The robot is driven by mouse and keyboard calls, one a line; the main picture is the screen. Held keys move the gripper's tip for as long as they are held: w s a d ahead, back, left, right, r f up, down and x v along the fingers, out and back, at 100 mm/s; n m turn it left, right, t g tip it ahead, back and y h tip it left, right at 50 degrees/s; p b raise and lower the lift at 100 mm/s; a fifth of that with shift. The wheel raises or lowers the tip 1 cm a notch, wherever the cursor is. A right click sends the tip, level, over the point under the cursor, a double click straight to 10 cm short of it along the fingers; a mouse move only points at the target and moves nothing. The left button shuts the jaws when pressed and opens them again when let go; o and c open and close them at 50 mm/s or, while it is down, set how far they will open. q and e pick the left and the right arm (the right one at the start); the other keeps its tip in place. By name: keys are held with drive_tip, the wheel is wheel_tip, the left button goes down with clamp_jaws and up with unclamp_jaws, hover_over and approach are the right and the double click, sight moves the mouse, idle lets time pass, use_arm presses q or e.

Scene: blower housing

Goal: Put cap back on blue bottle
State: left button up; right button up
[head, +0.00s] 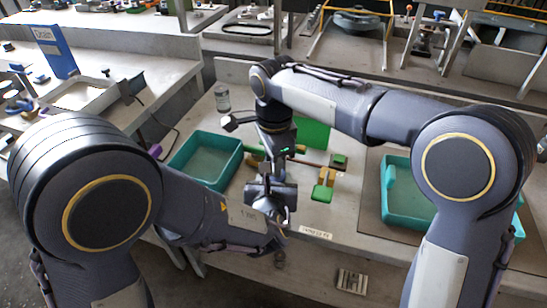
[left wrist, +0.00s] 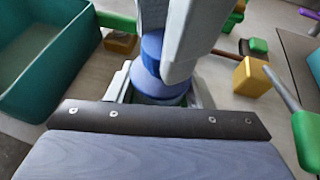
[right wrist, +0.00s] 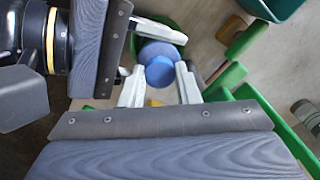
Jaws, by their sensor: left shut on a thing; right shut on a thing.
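My right gripper (right wrist: 160,68) is shut on the small blue cap (right wrist: 158,76); in the head view this gripper (head: 270,197) hangs over the front of the table. My left gripper (left wrist: 160,88) is shut on the blue bottle (left wrist: 150,87), whose wide blue top shows between its fingers. The bottle also shows just beyond the cap in the right wrist view (right wrist: 162,49). The cap in the left wrist view (left wrist: 152,46) is right at the bottle's top, partly hidden by a right finger. I cannot tell whether they touch or how far it is seated. The head view hides both.
A teal bin (head: 228,174) stands left of my grippers and another teal bin (head: 397,212) stands at the right. Green and yellow blocks (head: 322,192) and a green board (head: 314,134) lie close by. A clear bottle (head: 222,98) stands behind. My two hands are very close together.

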drive_tip(key=shift+f, duration=0.3)
drive_tip(key=m, duration=0.6)
drive_tip(key=shift+m, duration=0.4)
drive_tip(key=m, duration=0.5)
drive_tip(key=shift+m, duration=0.4)
drive_tip(key=shift+f+m+h, duration=0.15)
drive_tip(key=shift+m+h, duration=0.15)
drive_tip(key=shift+m, duration=1.5)
drive_tip(key=o, duration=0.9)
drive_tip(key=shift+w, duration=0.1)
drive_tip(key=shift+o, duration=0.2)
